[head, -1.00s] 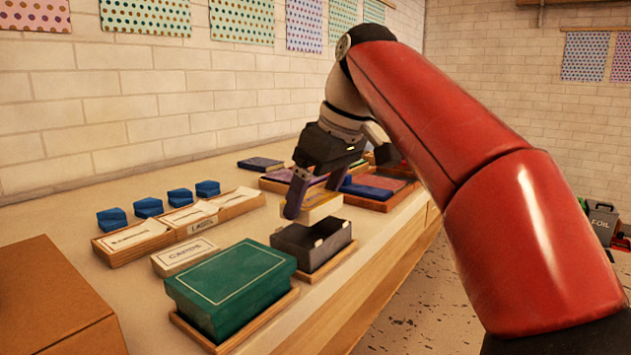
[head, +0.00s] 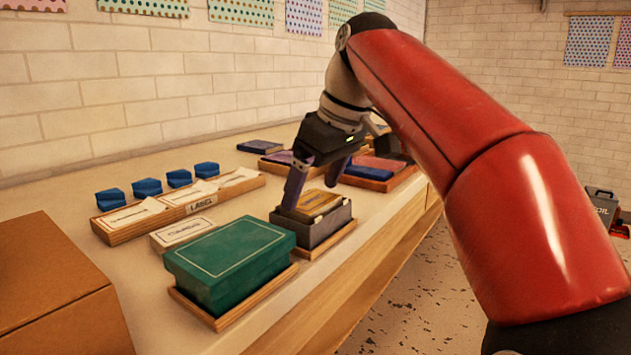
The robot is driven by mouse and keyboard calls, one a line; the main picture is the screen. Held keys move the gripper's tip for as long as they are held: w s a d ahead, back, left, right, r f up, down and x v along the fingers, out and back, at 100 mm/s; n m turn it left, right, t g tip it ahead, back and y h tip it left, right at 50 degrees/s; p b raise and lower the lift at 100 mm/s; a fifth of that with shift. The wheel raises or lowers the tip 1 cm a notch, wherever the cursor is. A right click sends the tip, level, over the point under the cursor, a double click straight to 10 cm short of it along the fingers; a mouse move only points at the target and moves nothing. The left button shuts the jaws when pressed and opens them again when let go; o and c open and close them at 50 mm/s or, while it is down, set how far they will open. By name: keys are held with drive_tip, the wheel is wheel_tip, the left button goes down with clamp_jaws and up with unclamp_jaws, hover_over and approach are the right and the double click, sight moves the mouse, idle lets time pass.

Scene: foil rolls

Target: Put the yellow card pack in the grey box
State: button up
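The yellow card pack (head: 318,203) sits in the grey box (head: 322,232), low between its walls, with its yellow top showing and pale side patches at the box's notches. The box stands in a wooden tray at the table's right edge. My gripper (head: 311,198) points down at the box, with one finger at the pack's left edge and the other at its far edge. The fingers are apart with the pack between or just below them. The fingertips meet the box rim in the picture, so I cannot tell whether they still press on the pack.
A green box (head: 230,258) on a wooden base stands in front, beside a pale label block (head: 182,235). A long wooden rack (head: 143,224) and several blue blocks (head: 147,187) are at the left. A cardboard box (head: 55,285) fills the near left. Dark packs in trays (head: 375,168) lie behind.

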drive_tip(key=shift+o, duration=0.9)
drive_tip(key=p+v, duration=0.2)
drive_tip(key=v, duration=0.5)
drive_tip(key=shift+r, duration=0.35)
drive_tip(key=shift+d, duration=0.15)
